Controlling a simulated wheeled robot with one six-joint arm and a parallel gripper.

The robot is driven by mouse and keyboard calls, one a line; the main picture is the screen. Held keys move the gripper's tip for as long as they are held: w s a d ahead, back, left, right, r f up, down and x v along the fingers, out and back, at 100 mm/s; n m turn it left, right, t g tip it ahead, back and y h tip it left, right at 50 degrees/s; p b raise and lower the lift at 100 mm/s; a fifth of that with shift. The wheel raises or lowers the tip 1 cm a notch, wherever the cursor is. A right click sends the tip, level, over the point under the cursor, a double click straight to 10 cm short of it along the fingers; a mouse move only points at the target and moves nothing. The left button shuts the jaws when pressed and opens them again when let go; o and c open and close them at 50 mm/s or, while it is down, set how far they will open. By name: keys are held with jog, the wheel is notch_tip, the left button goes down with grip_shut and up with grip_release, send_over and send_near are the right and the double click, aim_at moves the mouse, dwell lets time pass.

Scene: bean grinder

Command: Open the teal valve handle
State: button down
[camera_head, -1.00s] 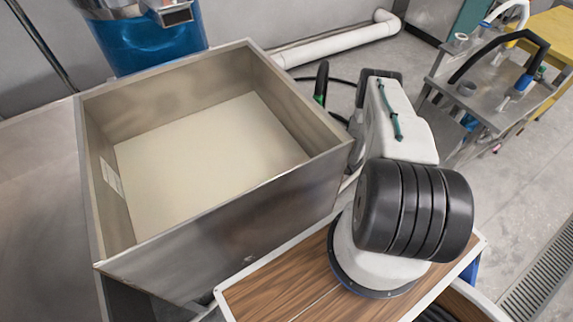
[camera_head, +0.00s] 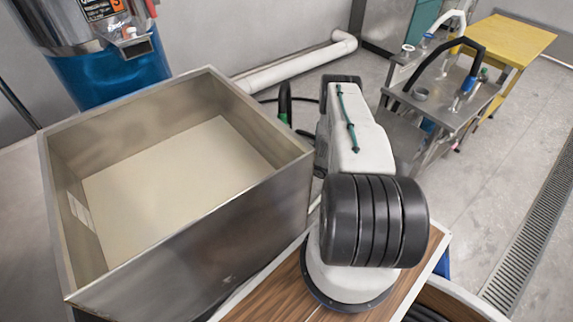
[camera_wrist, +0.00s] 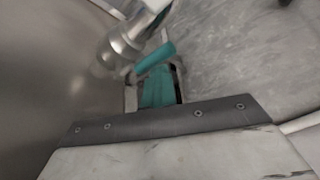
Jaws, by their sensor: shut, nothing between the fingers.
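The teal valve handle (camera_wrist: 157,56) shows in the wrist view as a short slanted teal bar, just beyond my gripper's tips. It lies beside a shiny metal valve fitting (camera_wrist: 119,48), which is blurred. My gripper (camera_wrist: 157,78) is shut and empty, pointing up the picture towards the handle. Its teal and grey parts overlap the handle's lower end in the picture, so I cannot tell whether they touch. The head view shows neither the handle nor my gripper; my arm blocks part of that view.
A large open metal bin (camera_head: 190,240) stands left of my arm. A blue and metal machine (camera_head: 112,75) is behind it. A white pipe (camera_head: 300,62) runs along the back wall. Metal carts (camera_head: 455,105) and a yellow table (camera_head: 510,38) stand at upper right.

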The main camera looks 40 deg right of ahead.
dwell(0.6)
jog(key=s+a+r, duration=0.1)
jog(key=s, duration=0.8)
jog(key=shift+s, duration=0.2)
jog(key=shift+r, duration=0.1)
